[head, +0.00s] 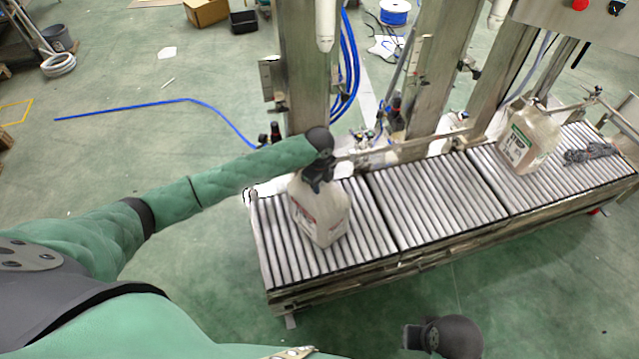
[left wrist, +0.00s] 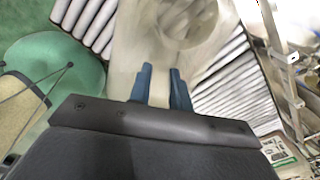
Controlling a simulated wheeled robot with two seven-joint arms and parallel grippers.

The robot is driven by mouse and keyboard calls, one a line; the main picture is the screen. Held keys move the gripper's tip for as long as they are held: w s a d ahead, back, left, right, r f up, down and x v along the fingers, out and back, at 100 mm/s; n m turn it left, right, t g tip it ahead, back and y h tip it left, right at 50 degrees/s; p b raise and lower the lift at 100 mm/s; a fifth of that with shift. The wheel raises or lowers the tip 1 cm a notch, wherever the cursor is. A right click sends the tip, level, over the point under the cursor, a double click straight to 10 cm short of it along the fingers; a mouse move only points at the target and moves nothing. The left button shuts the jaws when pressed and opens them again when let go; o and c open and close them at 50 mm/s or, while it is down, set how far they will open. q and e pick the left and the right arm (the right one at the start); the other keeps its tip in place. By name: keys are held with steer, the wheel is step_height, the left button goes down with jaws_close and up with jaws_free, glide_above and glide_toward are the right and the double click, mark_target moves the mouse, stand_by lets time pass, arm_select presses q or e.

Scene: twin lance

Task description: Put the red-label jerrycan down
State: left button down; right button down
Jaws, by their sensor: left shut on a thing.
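A white jerrycan with a red label (head: 318,211) is at the left end of the roller conveyor (head: 433,200), upright or nearly so. My left gripper (head: 318,174) is above it and shut on its handle. In the left wrist view the two blue fingers (left wrist: 160,88) close on the pale handle of the jerrycan (left wrist: 128,42), beside its round cap. I cannot tell whether its base touches the rollers. My right gripper (head: 428,338) is partly in view at the bottom edge, and its fingers cannot be made out.
A second white jerrycan (head: 528,138) with a green and red label stands on the right conveyor section. A dark grey object (head: 590,152) lies right of it. Metal posts (head: 303,75) and a rail stand behind the rollers. The middle conveyor section is clear.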

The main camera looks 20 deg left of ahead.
arm_select(q)
steer(key=shift+f, duration=0.1)
steer(key=c, duration=1.3)
jaws_free()
steer(key=shift+f, duration=0.15)
